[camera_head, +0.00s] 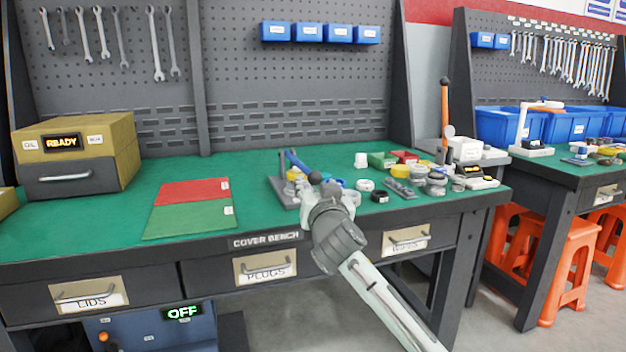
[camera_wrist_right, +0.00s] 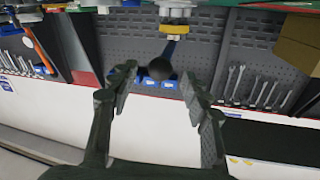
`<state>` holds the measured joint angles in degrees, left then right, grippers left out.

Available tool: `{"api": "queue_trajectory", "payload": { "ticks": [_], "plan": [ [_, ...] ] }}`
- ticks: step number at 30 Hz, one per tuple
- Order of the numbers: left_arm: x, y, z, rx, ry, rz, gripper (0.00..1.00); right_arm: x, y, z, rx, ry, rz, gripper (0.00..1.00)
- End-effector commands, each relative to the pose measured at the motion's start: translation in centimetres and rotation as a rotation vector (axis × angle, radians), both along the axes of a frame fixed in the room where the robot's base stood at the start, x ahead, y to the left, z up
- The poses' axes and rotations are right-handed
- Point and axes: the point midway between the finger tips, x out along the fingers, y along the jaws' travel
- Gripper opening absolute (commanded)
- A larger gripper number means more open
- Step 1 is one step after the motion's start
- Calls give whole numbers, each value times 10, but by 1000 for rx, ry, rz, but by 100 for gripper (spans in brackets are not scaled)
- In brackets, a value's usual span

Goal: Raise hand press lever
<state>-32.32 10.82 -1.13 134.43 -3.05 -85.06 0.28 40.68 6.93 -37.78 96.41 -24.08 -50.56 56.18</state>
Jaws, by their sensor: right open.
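The hand press (camera_head: 285,190) stands on the green bench top, with a grey base and yellow part. Its blue lever (camera_head: 298,162) slopes down toward me and ends in a dark knob (camera_head: 315,178). In the right wrist view, which looks upside down, the lever (camera_wrist_right: 170,48) and its round black knob (camera_wrist_right: 158,69) show between the fingers. My right gripper (camera_head: 322,192) is at the bench's front edge by the knob, partly hiding the press. In the wrist view the right gripper (camera_wrist_right: 157,82) is open, its fingers apart on either side of the knob. Contact cannot be told.
Red (camera_head: 193,190) and green mats (camera_head: 188,222) lie left of the press. A yellow-and-grey box (camera_head: 75,155) reading READY stands at the far left. Several small parts crowd the bench right of the press, near an orange-handled lever device (camera_head: 445,110). The left bench surface is mostly clear.

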Motion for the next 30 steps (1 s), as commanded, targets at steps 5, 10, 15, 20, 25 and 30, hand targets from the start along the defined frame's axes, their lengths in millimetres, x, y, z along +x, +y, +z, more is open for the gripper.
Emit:
{"api": "queue_trajectory", "payload": {
  "ticks": [5,10,15,20,25,30],
  "plan": [
    [-3,0,-9,-1,18,3,0,27,3,1,-2,0,0,48],
    [0,0,-9,-3,10,1,0,40,5,0,-1,1,0,48],
    [4,0,-7,-3,0,0,0,42,5,-1,0,1,1,48],
    [5,0,-6,-3,-2,0,0,42,5,-1,0,1,0,42],
    [4,0,-7,-2,1,1,0,41,5,-1,0,1,0,21],
    [4,0,-7,-2,2,1,0,41,4,-1,0,1,0,0]
  ]
}}
